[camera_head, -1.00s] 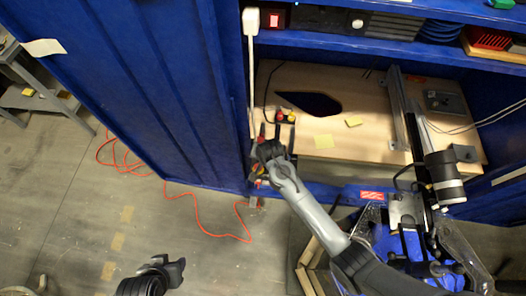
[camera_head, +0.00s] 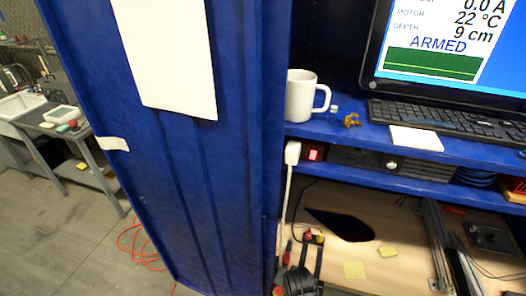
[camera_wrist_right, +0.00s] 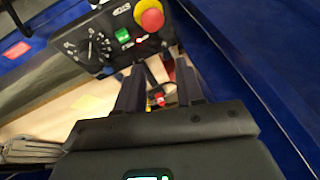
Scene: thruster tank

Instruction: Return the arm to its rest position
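My right gripper (camera_head: 303,248) is at the bottom of the head view, in front of the open cabinet. Its two dark fingers are apart with nothing held between them. In the right wrist view the fingers (camera_wrist_right: 160,78) also stand apart. Just beyond them is a dark control box (camera_wrist_right: 105,42) with a red and yellow stop button (camera_wrist_right: 149,15), a green switch (camera_wrist_right: 122,35) and a dial. The stop button also shows small in the head view (camera_head: 316,236). Most of the right arm is below the head view's edge. My left gripper is out of view.
A blue cabinet wall (camera_head: 180,160) stands left of the gripper. A white mug (camera_head: 303,95), keyboard (camera_head: 440,120) and monitor (camera_head: 440,45) are on the upper shelf. A wooden board (camera_head: 400,242) with yellow notes lies below. A grey side table (camera_head: 70,145) stands far left.

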